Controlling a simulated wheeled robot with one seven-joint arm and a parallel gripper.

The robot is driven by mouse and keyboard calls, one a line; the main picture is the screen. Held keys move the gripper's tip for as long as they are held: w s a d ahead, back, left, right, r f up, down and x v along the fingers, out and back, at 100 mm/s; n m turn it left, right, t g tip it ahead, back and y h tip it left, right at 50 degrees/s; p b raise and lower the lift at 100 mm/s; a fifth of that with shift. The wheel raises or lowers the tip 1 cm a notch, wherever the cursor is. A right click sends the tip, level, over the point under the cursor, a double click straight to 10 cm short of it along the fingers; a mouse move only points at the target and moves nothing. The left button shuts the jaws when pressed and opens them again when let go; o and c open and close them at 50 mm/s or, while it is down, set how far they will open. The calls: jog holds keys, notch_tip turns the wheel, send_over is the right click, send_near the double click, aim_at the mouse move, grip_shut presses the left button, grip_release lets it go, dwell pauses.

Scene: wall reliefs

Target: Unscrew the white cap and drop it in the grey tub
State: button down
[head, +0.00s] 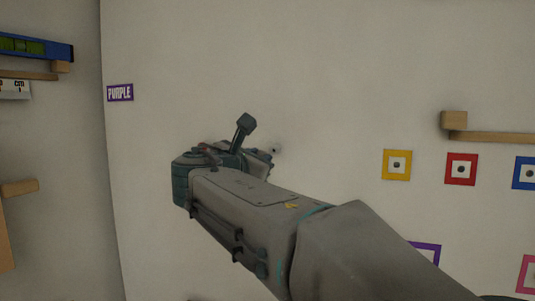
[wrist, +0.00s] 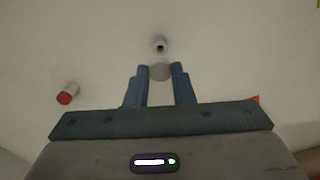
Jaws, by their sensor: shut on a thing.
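The white cap (wrist: 159,71) shows as a pale round piece between the fingertips of my gripper (wrist: 162,75) in the wrist view. The two blue-grey fingers are shut on it. A white stub (wrist: 160,44) with a dark end stands on the wall just beyond, and the cap looks apart from it. In the head view my gripper (head: 263,157) is near the wall, mostly hidden behind my wrist, and the stub (head: 276,150) shows just right of it. I cannot see the cap there. The grey tub is in neither view.
A white stub with a red cap (wrist: 67,94) is on the wall to the left. In the head view, a purple label (head: 120,92) is left, coloured frames (head: 461,169) and a wooden ledge (head: 490,136) are right. The wall above my gripper is clear.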

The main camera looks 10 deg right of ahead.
dwell(0.3)
jog(key=shift+v, duration=1)
